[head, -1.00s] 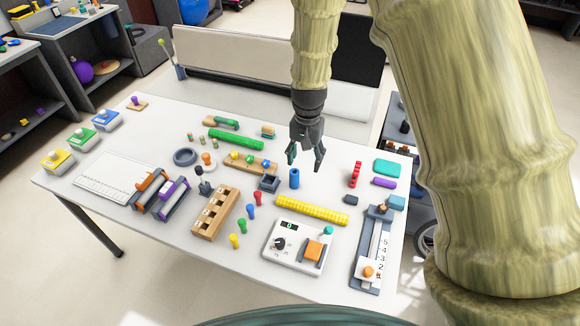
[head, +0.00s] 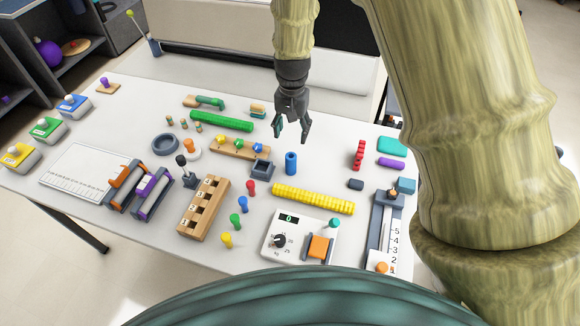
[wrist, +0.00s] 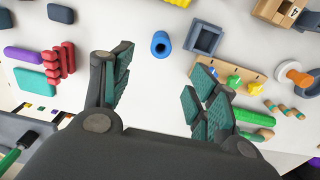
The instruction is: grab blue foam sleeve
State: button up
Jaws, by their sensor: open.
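The blue foam sleeve (head: 291,163) is a short hollow cylinder standing upright on the white table. In the wrist view the blue foam sleeve (wrist: 161,43) shows its round dark opening, ahead of and between the spread fingers. My gripper (head: 293,131) is open and empty, above the table and a little behind the sleeve in the head view. In the wrist view my gripper (wrist: 160,92) shows teal ribbed finger pads on both sides, not touching the sleeve.
A grey square holder (head: 262,169) stands just left of the sleeve. A wooden peg board (head: 225,151), a long green roll (head: 222,121) and a yellow beaded roll (head: 313,199) lie around it. A red ridged piece (head: 358,155) stands to the right, with clear table between.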

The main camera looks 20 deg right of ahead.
aim_at(291, 160)
jog(key=shift+s+a+f+p, duration=0.1)
jog(key=shift+f+p, duration=0.3)
jog(key=shift+f, duration=3)
jog(key=shift+s+f+p, duration=0.1)
jog(key=shift+f+p, duration=0.3)
jog(key=shift+f, duration=3)
jog(key=c, duration=0.8)
